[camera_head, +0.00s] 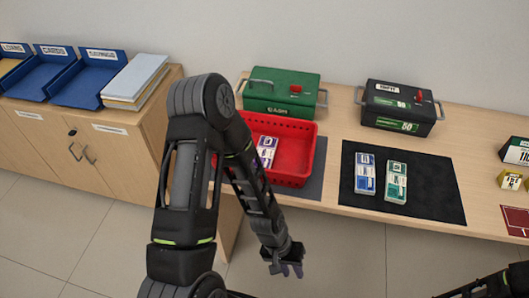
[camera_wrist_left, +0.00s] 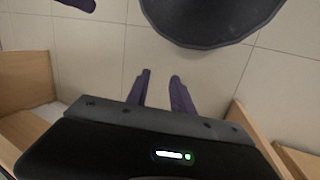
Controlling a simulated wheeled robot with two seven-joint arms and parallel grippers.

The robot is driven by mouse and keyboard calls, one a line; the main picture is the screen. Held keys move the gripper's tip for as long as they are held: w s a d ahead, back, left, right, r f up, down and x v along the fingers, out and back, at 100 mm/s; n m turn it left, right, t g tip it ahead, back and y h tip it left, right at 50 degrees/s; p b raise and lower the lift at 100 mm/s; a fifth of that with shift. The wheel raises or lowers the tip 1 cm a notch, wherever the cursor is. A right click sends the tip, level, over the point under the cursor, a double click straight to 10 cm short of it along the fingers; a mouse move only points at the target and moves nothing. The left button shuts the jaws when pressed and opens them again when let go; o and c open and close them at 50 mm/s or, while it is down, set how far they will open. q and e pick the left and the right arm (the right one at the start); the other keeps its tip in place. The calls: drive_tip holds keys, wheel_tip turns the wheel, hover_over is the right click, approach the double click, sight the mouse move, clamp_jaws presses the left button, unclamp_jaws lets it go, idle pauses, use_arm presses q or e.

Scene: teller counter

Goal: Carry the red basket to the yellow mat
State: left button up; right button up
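The red basket (camera_head: 297,152) stands on the counter on a dark grey mat (camera_head: 316,178), partly hidden behind my left arm. A white and blue-purple box (camera_head: 267,147) lies in it. My left gripper (camera_head: 287,268) hangs low in front of the counter, below and apart from the basket. In the left wrist view its two purple fingers (camera_wrist_left: 160,80) are apart with only floor between them. I see no yellow mat in either view. A dark part of my right arm shows at the lower right; a purple tip at the wrist view's top left may be my right gripper.
A green case (camera_head: 283,92) stands behind the basket and a black case (camera_head: 401,106) to its right. A black mat (camera_head: 430,190) holds a blue box (camera_head: 365,174) and a green box (camera_head: 396,182). A dark red mat (camera_head: 516,221) lies far right. Blue trays (camera_head: 88,80) stand on the left cabinet.

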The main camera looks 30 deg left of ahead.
use_arm(q)
drive_tip(key=s+d+f+b, duration=0.2)
drive_tip(key=f+b, duration=0.3)
drive_tip(key=s+d+f+m+b, duration=0.1)
drive_tip(key=s+d+f+b, duration=0.1)
drive_tip(key=f, duration=0.4)
drive_tip(key=d+b, duration=0.1)
drive_tip(key=b, duration=0.1)
drive_tip(key=shift+t+b, duration=0.4)
drive_tip(key=shift+s+d+f, duration=0.1)
drive_tip(key=shift+d, duration=0.1)
